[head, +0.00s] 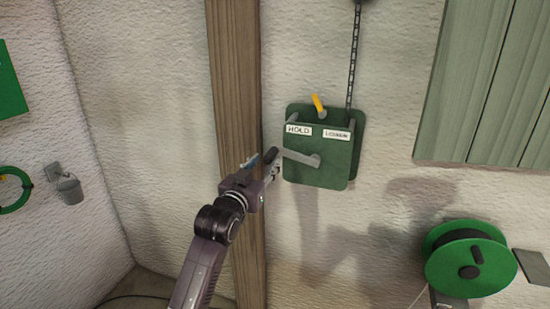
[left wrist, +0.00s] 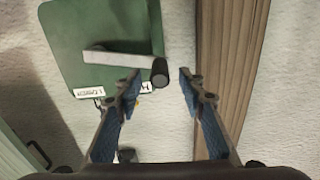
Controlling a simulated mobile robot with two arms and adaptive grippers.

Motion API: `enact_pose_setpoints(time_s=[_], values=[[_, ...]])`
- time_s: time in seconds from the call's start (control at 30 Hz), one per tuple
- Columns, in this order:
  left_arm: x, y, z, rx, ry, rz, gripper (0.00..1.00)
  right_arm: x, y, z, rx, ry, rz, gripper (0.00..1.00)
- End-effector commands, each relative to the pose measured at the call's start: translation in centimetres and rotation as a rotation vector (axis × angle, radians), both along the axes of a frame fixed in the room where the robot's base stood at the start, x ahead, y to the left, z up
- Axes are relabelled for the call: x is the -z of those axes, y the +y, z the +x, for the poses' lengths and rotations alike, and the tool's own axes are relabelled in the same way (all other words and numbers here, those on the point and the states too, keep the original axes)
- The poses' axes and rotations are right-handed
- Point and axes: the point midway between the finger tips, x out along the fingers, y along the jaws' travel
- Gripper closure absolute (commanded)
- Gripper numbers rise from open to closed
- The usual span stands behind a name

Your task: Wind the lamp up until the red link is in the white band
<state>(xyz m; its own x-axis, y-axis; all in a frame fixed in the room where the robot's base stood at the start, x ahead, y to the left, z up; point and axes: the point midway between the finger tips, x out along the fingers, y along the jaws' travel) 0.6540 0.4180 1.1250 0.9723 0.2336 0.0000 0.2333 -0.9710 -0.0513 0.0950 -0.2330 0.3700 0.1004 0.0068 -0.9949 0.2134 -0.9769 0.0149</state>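A green winch box (head: 320,172) is on the wall, with a grey crank arm (head: 298,157) pointing left to a black knob (head: 270,154). A yellow lever (head: 317,103) tilts left at its top, above a HOLD label (head: 299,130) and a second, blurred label (head: 337,135). A dark chain (head: 354,60) runs up from the box. My left gripper (head: 263,166) is open beside the knob. In the left wrist view the knob (left wrist: 160,72) shows between the open fingertips (left wrist: 160,84), seemingly just beyond them. I see no lamp, red link or white band. My right gripper is out of view.
A wooden post (head: 235,80) stands just left of the box, behind my left gripper. A green reel (head: 470,245) is at lower right and green shutters (head: 490,80) at upper right.

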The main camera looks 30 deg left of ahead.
Motion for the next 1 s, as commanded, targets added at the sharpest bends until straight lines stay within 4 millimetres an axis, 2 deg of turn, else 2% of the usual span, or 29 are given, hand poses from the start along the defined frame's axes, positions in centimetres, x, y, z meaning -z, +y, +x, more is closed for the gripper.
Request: enact_pose_setpoints(time_s=[0.1, 0.3, 0.5, 0.77, 1.0], values=[[-0.3, 0.5, 1.9, 0.000, -0.001, 0.001, 0.63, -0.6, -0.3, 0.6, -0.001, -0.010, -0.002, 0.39], [-0.2, 1.1, 4.4, 0.000, 0.002, 0.004, 0.63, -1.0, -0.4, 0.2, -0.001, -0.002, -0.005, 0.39], [-0.1, 1.3, 5.4, 0.000, 0.001, 0.005, 0.63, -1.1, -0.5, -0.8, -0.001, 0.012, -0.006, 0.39], [0.0, 1.3, 5.5, 0.000, 0.001, 0.006, 0.63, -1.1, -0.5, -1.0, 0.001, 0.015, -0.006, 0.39], [0.0, 1.3, 5.4, 0.000, 0.001, 0.006, 0.89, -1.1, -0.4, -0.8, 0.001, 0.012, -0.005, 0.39]])
